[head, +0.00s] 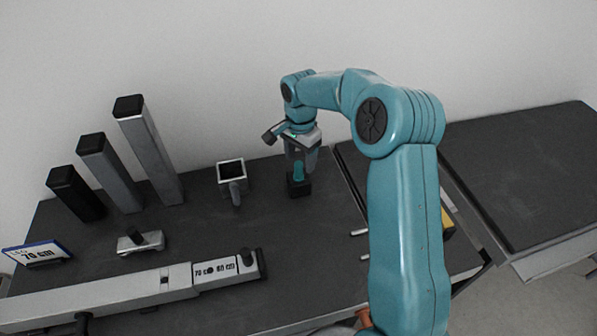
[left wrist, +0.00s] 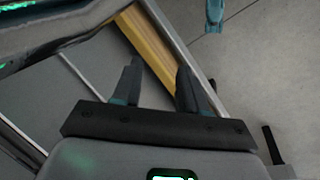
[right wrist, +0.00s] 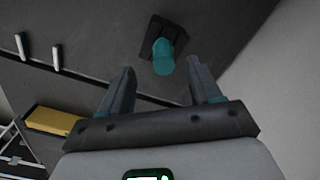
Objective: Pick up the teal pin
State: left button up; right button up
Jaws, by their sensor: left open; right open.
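The teal pin (head: 298,172) stands upright in a small black block (head: 299,189) on the dark tabletop. My right gripper (head: 302,158) is open above it, fingers pointing down. In the right wrist view the pin (right wrist: 163,58) and its black block (right wrist: 155,42) show beyond the open fingers (right wrist: 161,68), roughly between the two tips. I cannot tell whether the fingers overlap the pin in height. My left gripper (left wrist: 158,68) shows only in its own wrist view. It is open and empty, with a yellow bar beyond it.
A grey square cup (head: 231,173) stands left of the pin. Three posts with black tops (head: 150,150) rise at the back left. A yellow bar (head: 447,222) sits beside the right arm.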

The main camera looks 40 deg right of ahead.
aim_at(298, 164)
jog(key=f, duration=0.3)
jog(key=f+p, duration=0.1)
jog(key=f, duration=0.1)
jog(key=shift+w+a, duration=0.15)
jog(key=shift+w, duration=0.1)
jog(key=shift+s+f, duration=0.1)
jog(key=shift+f, duration=0.1)
jog(key=c, duration=1.1)
jog(key=shift+c, duration=0.2)
jog(key=shift+r, duration=0.1)
